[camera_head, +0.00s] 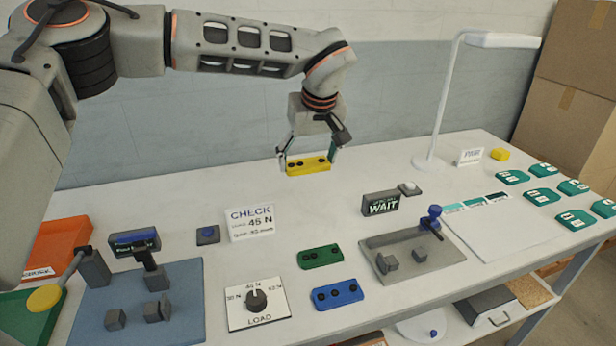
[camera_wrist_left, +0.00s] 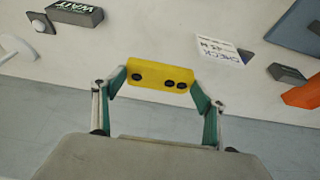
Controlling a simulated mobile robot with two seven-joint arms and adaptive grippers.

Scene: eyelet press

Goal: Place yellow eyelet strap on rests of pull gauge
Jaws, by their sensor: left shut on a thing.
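My left gripper (camera_head: 308,158) is shut on the yellow eyelet strap (camera_head: 308,168), holding it by its two ends above the back of the table. In the left wrist view the yellow strap (camera_wrist_left: 160,76) shows three dark eyelets between the green fingertips. Two stations carry paired grey blocks like rests. One is on a blue mat (camera_head: 190,270) at left, with a display (camera_head: 135,243) and a yellow-knobbed lever (camera_head: 45,297). The other is a grey plate (camera_head: 440,258) at right with a blue-knobbed part (camera_head: 434,215). I cannot read which is the pull gauge.
A green strap (camera_head: 320,257) and a blue strap (camera_head: 337,294) lie mid-table beside the LOAD dial (camera_head: 257,300). A CHECK 45 N card (camera_head: 250,223) and a WAIT sign (camera_head: 381,203) stand behind. A lamp (camera_head: 435,110) rises at back right. Several teal tags lie at right.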

